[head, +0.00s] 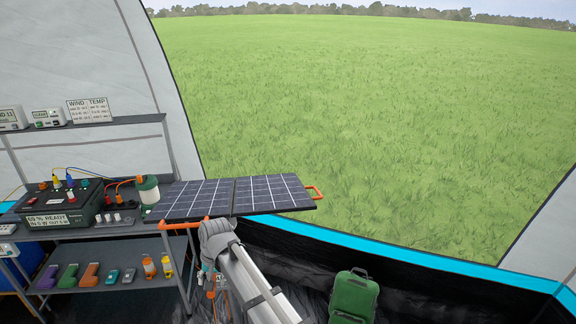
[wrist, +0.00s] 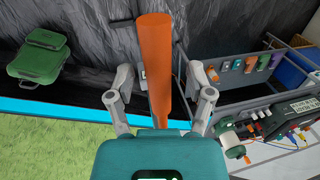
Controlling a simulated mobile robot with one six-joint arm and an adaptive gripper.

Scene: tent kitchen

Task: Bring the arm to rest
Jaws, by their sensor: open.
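In the wrist view my gripper (wrist: 158,78) is open, its two grey fingers spread apart. A long orange bar (wrist: 153,45) lies in the space between them, with a visible gap on each side. I cannot tell how far it is from the fingers in depth. In the head view my grey arm (head: 252,283) reaches up from the bottom toward the front edge of the solar panel (head: 205,197). The fingers do not show clearly there. The folding panel lies open and has orange handles (head: 314,191) at its edges.
A shelf rack at left holds a power station (head: 62,208), a lantern (head: 148,190) and several small items on its lower shelf (head: 110,288). A green backpack (head: 353,297) stands on the dark floor at right, also seen in the wrist view (wrist: 38,58). Grass lies beyond the opening.

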